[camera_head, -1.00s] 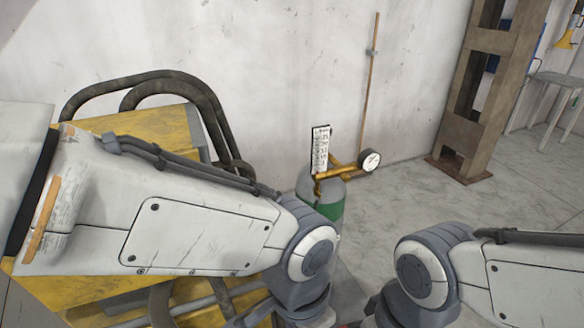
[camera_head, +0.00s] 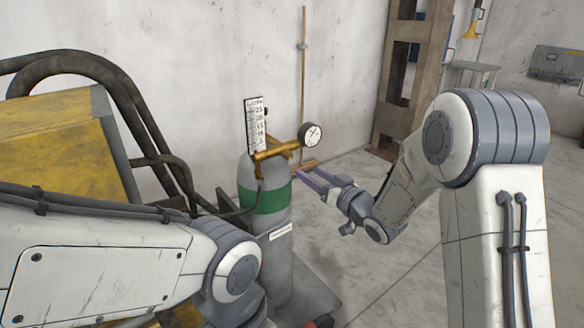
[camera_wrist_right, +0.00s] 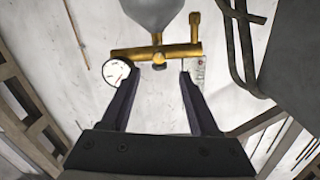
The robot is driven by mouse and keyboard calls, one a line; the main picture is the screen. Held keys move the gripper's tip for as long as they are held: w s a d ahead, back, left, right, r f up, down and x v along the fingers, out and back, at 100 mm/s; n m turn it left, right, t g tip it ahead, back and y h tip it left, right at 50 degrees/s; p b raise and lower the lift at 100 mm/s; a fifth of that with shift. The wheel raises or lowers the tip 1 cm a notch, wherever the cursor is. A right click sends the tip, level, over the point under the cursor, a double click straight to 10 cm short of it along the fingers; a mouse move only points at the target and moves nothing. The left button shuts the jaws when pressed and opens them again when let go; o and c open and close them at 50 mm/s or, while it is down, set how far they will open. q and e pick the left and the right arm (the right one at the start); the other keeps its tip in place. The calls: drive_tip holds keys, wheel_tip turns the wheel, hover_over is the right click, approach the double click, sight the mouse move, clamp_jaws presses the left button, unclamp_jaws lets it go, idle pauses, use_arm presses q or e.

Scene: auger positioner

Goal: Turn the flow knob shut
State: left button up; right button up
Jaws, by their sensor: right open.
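A grey gas cylinder (camera_head: 246,178) with a green band stands upright. Its brass regulator (camera_head: 275,151) carries a round white gauge (camera_head: 312,135) and an upright flowmeter scale (camera_head: 254,122). The brass regulator also shows in the right wrist view (camera_wrist_right: 140,54), upside down. A small dark knob-like part (camera_wrist_right: 158,67) sits below the brass bar there; I cannot tell whether it is the flow knob. My right gripper (camera_head: 316,176) is open, just right of the cylinder and below the gauge; its fingertips (camera_wrist_right: 172,73) point towards the regulator. My left gripper is out of view.
A yellow machine (camera_head: 60,130) with dark hoses (camera_head: 140,110) stands close on the left. A white wall (camera_head: 200,60) is behind the cylinder. A rusty steel post (camera_head: 395,75) stands behind my right arm. Bare floor (camera_head: 345,170) lies right of the cylinder.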

sight(291, 158)
drive_tip(key=p+x, duration=0.2)
drive_tip(key=x, duration=0.8)
drive_tip(key=shift+w+r, duration=0.2)
clamp_jaws()
